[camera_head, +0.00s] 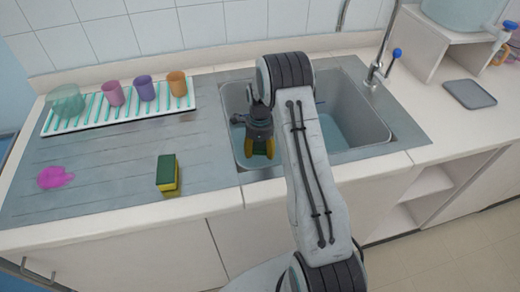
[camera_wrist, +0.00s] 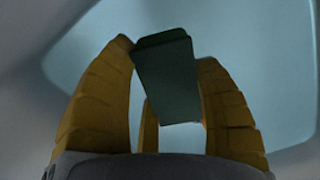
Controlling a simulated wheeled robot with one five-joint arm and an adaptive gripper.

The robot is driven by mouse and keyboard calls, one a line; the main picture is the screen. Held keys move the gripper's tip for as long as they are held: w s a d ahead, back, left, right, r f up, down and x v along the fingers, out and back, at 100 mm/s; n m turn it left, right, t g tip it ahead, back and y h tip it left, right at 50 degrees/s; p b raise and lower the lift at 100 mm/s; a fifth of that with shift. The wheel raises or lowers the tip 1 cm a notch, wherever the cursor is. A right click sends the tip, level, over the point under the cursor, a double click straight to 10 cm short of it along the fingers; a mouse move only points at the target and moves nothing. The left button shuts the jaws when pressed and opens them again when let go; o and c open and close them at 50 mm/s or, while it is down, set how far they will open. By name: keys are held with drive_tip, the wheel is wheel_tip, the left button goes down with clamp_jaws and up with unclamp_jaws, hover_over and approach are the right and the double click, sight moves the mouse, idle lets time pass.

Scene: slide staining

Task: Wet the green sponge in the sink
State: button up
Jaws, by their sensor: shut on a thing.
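My gripper (camera_head: 259,148) is inside the sink basin (camera_head: 352,112), pointing down near its left side. In the wrist view, its yellow fingers (camera_wrist: 168,85) are closed around a dark green sponge (camera_wrist: 166,78), which is tilted and sticks out past the fingertips. In the head view, the fingers mostly hide the held sponge. Blue-grey water (camera_head: 332,133) shows low in the basin. I cannot tell whether the sponge touches the water. A second sponge (camera_head: 167,174), green on top and yellow below, lies on the drainboard left of the sink.
A striped drying rack (camera_head: 60,127) holds several coloured cups at the back left. A pink item (camera_head: 54,177) lies on the drainboard (camera_head: 118,165). The faucet (camera_head: 376,70) stands behind the sink's right side. A grey tray (camera_head: 469,94) lies at right.

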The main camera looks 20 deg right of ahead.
sight(260, 147)
drive_tip(key=shift+r, duration=0.1)
drive_tip(key=shift+r+p, duration=6.5)
drive_tip(key=shift+r, duration=3.9)
wheel_tip(260, 147, up, 4)
drive_tip(key=p, duration=0.2)
drive_tip(key=shift+p, duration=0.3)
